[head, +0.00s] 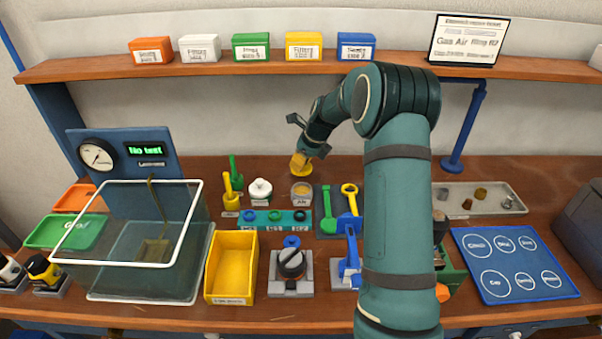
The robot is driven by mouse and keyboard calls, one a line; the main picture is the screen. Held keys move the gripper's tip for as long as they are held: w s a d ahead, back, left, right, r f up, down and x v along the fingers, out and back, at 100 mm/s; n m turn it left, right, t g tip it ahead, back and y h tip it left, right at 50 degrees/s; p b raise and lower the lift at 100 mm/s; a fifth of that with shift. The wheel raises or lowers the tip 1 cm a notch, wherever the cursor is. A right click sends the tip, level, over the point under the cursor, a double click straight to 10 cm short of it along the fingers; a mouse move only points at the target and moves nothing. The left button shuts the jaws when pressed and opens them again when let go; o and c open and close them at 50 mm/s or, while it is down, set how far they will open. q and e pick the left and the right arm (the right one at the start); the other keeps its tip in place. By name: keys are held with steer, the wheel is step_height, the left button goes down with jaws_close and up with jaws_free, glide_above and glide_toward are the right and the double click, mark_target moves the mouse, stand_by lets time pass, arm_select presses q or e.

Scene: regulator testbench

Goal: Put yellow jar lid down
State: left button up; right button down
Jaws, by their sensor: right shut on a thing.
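My right gripper (304,152) points down behind the row of jars, toward the back of the bench. It is shut on the yellow jar lid (300,170), which is at or just above the wooden top; I cannot tell if it touches. The gripper hides part of the lid. A small open jar (301,193) with a yellowish content stands just in front of the lid. My left gripper is not in view.
A white-lidded jar (260,190) and a yellow cup with a green tool (232,190) stand left of the open jar.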

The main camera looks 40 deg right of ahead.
mark_target(304, 166)
step_height(304, 166, down, 4)
steer(key=shift+w+d+f+b, duration=0.1)
steer(key=shift+w+b, duration=0.05)
steer(key=shift+b, duration=0.45)
steer(key=shift+f, duration=0.15)
steer(key=c, duration=0.9)
jaws_free()
steer(key=shift+o, duration=0.2)
steer(key=shift+r, duration=0.25)
steer(key=p+v, duration=0.2)
steer(key=v, duration=1)
steer(key=shift+p, duration=0.35)
